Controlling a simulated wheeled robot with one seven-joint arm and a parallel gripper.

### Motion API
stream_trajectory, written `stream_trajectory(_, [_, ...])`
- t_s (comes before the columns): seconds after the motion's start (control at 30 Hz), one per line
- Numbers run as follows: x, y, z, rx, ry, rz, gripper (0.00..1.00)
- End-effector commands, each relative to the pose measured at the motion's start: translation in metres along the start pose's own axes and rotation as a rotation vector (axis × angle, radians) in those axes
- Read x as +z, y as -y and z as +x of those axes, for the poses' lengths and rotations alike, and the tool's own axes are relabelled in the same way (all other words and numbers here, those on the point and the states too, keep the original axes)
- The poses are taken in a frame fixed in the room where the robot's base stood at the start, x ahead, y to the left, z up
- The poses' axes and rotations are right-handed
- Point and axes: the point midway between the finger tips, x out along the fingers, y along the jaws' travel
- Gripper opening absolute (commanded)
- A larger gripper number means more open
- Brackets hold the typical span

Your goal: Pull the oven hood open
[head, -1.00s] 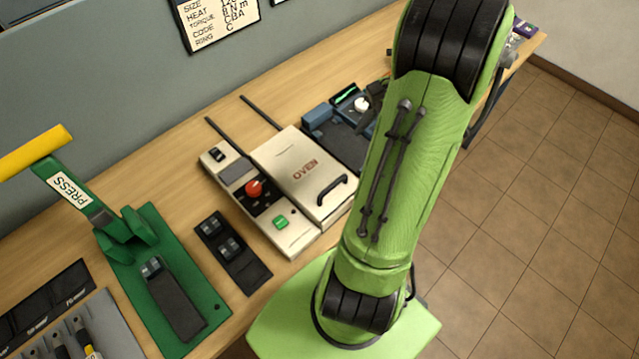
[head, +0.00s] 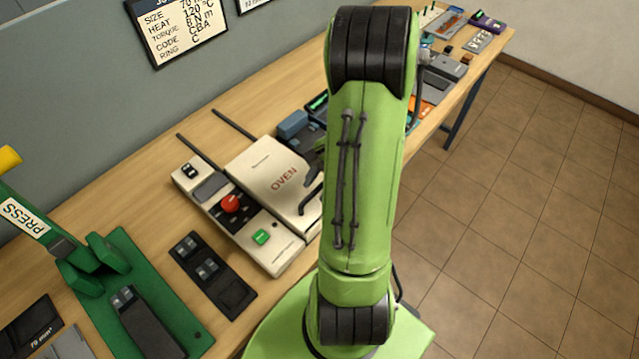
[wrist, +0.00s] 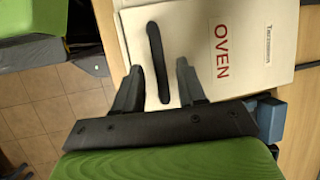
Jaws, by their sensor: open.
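The cream oven hood (head: 268,176) lies closed on the workbench, marked OVEN, with a black bar handle near its front edge, partly hidden by my arm in the head view. In the wrist view the hood (wrist: 270,60) fills the upper right and its handle (wrist: 158,62) runs lengthwise. My gripper (wrist: 158,80) is open, with one finger on each side of the handle's near end. The fingers appear apart from the handle; the height between them cannot be told. In the head view my gripper is mostly hidden behind my arm.
The oven's control panel (head: 232,210) with a red knob and green button sits left of the hood. A black tray (head: 212,275) and the green press (head: 120,300) stand further left. Blue-grey devices (head: 296,124) lie behind the hood. Tiled floor (head: 520,220) is clear at right.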

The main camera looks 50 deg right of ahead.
Motion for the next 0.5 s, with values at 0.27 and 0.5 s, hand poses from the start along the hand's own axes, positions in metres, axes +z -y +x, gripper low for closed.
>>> stream_trajectory(0.27, [0.0001, 0.0001, -0.0006, 0.000, 0.000, 0.000, 0.06])
stream_trajectory(0.5, [0.0002, 0.0002, -0.0008, 0.000, 0.001, 0.000, 0.00])
